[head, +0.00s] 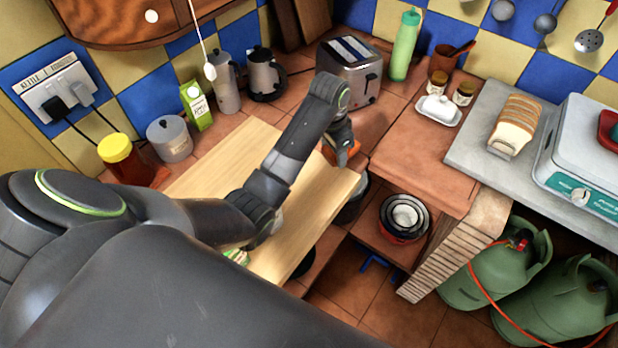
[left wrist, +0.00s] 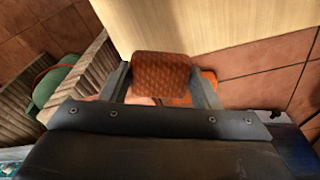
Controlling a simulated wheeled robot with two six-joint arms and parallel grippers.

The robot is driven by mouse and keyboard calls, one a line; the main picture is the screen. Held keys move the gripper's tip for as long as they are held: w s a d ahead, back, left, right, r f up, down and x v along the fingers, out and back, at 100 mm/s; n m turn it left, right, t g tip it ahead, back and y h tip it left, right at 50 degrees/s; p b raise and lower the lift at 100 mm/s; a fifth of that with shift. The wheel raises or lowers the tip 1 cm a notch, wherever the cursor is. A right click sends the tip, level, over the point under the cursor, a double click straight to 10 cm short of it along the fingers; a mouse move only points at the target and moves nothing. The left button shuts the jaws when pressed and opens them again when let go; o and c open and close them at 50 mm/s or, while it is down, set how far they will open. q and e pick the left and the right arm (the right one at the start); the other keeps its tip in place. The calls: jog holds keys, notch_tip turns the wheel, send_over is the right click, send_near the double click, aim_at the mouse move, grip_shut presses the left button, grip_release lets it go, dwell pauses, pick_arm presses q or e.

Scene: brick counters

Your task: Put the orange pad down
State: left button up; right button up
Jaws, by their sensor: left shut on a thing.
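The orange pad is a textured, rust-orange block. In the left wrist view the pad (left wrist: 162,70) sits between my two fingers, and my left gripper (left wrist: 165,88) is shut on it. In the head view my left gripper (head: 343,152) points down near the right end of a pale wooden board (head: 310,205). Only bits of orange (head: 329,155) show around the fingers there. More orange (left wrist: 208,82) shows behind the right finger in the wrist view; I cannot tell what it belongs to. The gap between pad and surface cannot be judged. My right gripper is not in view.
A toaster (head: 350,70) stands behind the gripper, with a green bottle (head: 404,45) beside it. Black bowls (head: 404,217) sit on a lower shelf. A white butter dish (head: 438,110) and jars stand on the tiled counter (head: 430,165), which has bare room in front of them.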

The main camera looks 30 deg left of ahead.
pick_arm(q)
jog(key=m, duration=0.1)
jog(key=s+a+m+p, duration=0.1)
jog(key=m, duration=0.1)
jog(key=r+m, duration=0.1)
jog(key=m, duration=0.1)
jog(key=shift+s+a+r, duration=0.1)
jog(key=shift+s+a, duration=0.1)
jog(key=shift+s, duration=0.05)
jog(key=m, duration=0.1)
jog(key=s+m+p, duration=0.1)
jog(key=m, duration=0.1)
jog(key=a+r+m+g+p, duration=0.1)
jog(key=shift+s+h, duration=0.15)
jog(key=shift+h, duration=0.15)
jog(key=m+g+b, duration=0.1)
jog(key=m+b, duration=0.2)
jog(key=m, duration=0.6)
send_over(309, 183)
jog(key=f, duration=0.4)
jog(key=shift+a+f, duration=0.1)
jog(key=shift+a, duration=0.1)
notch_tip(309, 183, down, 4)
jog(key=shift+r+p, duration=0.15)
jog(key=shift+p, duration=0.4)
jog(key=shift+f, duration=0.35)
jog(key=shift+f, duration=0.1)
